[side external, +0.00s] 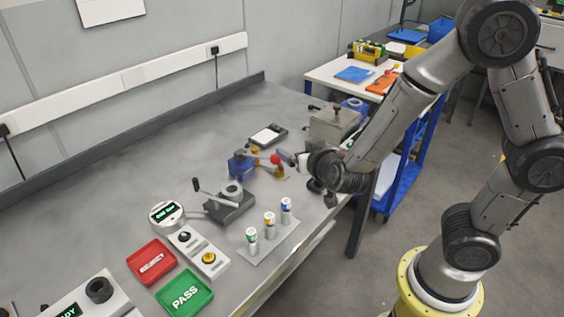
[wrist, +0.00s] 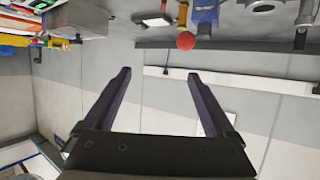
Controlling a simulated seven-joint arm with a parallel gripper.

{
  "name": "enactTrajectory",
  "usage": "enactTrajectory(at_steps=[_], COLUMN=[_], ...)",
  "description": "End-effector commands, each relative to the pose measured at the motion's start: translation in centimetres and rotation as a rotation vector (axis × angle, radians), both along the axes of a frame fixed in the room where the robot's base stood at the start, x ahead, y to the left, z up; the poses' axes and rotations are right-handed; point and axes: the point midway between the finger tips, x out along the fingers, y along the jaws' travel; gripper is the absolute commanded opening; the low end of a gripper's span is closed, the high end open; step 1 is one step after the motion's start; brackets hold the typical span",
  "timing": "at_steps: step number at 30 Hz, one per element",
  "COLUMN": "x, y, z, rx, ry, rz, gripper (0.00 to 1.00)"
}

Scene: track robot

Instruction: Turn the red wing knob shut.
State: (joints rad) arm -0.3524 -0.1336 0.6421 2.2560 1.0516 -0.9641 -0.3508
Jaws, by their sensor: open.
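A round red knob (side external: 276,159) shows at the end of a small arm beside a blue device (side external: 240,164) on the bench; I cannot make out wings on it. In the wrist view the red knob (wrist: 185,41) appears above the right fingertip, outside the space between the fingers, near a blue body (wrist: 205,12). My gripper (side external: 288,157) is close to the knob's right side in the side view; whether they touch cannot be told there. In the wrist view my gripper (wrist: 158,72) is open, its dark fingers apart with nothing between them.
A grey vise-like fixture (side external: 231,203) and several capped cylinders stand towards the front. A red tray (side external: 151,262) and a green PASS tray (side external: 184,294) lie further forward. A grey box (side external: 334,125) stands behind my gripper.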

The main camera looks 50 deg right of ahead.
Motion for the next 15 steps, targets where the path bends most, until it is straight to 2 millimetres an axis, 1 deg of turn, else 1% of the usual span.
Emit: enactTrajectory(at_steps=[1,7,8,9,10,15], x=[0.0,0.0,0.5,1.7,2.5,6.6], y=[0.0,0.0,0.4,1.2,1.7,4.9], z=[1.9,6.9,6.9,6.7,6.6,6.8], rx=[0.005,0.007,0.009,0.016,0.019,0.037], ry=[-0.01,-0.008,0.004,0.019,0.029,0.08], rz=[0.0,0.0,0.018,0.058,0.087,0.257], gripper=[0.9,0.9,0.9,0.9,0.9,0.9])
